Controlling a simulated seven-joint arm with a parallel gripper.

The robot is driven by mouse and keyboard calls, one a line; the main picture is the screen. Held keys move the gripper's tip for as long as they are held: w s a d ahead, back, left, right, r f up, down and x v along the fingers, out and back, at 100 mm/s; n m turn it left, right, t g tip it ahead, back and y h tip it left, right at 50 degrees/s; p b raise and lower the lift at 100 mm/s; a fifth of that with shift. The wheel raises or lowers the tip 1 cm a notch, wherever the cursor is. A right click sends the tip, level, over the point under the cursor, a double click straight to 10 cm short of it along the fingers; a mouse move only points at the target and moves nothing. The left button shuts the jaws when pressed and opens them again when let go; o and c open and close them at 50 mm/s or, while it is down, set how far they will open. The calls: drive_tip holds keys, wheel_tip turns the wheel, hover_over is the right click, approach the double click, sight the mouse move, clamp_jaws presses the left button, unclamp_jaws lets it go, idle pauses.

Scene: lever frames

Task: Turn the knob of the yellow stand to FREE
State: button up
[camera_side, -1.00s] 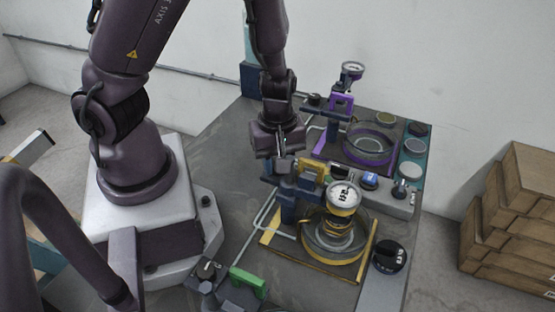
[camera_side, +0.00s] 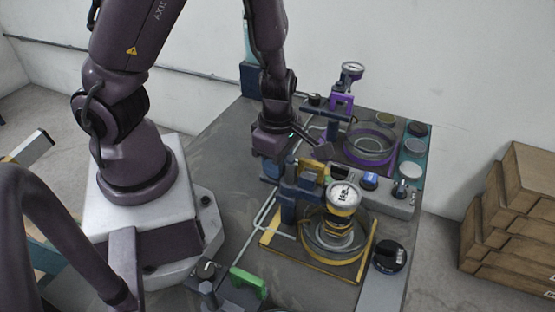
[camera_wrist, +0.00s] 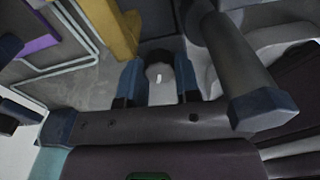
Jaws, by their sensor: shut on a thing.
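The knob is hidden in the side view. No FREE label is readable, so I cannot tell the setting.
A purple stand (camera_side: 341,101) with its own gauge is behind. A green block (camera_side: 247,283) and another knob (camera_side: 208,269) are in front. A thick grey bar (camera_wrist: 235,75) passes close beside my fingers. Boxes (camera_side: 512,230) stand at far right.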

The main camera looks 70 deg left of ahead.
drive_tip(key=shift+n, duration=0.3)
drive_tip(key=o, duration=0.6)
drive_tip(key=shift+o, duration=0.2)
wheel_tip(320, 180, up, 9)
drive_tip(key=shift+d+r, duration=0.1)
drive_tip(key=shift+d, duration=0.05)
drive_tip(key=shift+r, duration=1.9)
